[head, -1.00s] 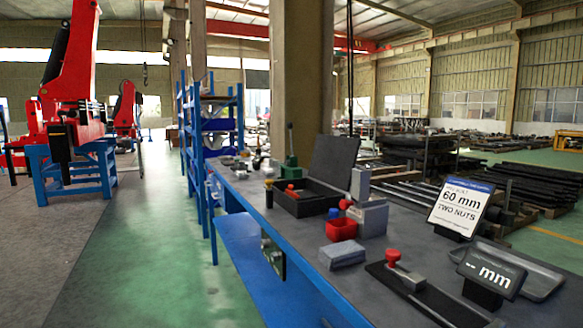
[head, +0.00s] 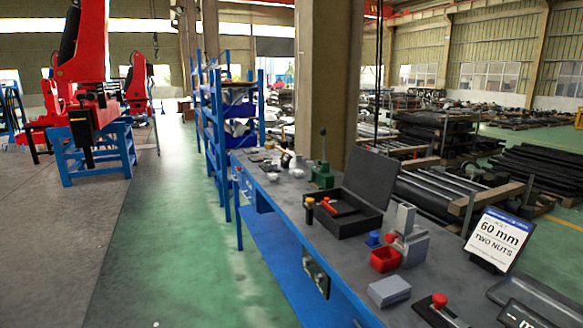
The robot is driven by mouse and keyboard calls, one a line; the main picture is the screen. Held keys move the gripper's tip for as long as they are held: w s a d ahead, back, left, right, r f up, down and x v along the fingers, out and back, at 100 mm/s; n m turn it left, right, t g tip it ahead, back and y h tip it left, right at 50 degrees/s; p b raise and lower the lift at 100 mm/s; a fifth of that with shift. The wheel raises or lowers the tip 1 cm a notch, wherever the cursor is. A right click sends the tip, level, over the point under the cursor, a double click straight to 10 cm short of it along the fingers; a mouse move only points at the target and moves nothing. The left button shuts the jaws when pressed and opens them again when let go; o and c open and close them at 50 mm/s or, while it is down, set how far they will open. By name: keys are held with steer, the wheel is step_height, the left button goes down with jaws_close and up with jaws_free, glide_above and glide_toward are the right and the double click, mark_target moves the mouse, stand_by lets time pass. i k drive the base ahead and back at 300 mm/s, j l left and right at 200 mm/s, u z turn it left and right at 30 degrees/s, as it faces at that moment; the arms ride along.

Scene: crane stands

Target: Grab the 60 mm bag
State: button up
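A sign reading "60 mm" and "TWO NUTS" (head: 497,240) stands tilted on the right part of the long workbench (head: 285,215). I cannot make out a bag marked 60 mm in the head view. Small items too small to identify lie at the bench's far end. My gripper does not show in the view.
On the bench are an open black case (head: 345,218), a red bin (head: 384,259), a grey block (head: 389,291) and a dark display (head: 524,314). Blue shelving (head: 222,130) stands beyond the bench.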

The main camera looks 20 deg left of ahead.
mark_target(298, 173)
steer(key=i+j, duration=0.35)
steer(key=j, duration=0.15)
steer(key=i+j, duration=0.35)
steer(key=j, duration=0.15)
steer(key=i+j, duration=0.3)
steer(key=j, duration=0.25)
steer(key=i+j, duration=0.35)
steer(key=j, duration=0.15)
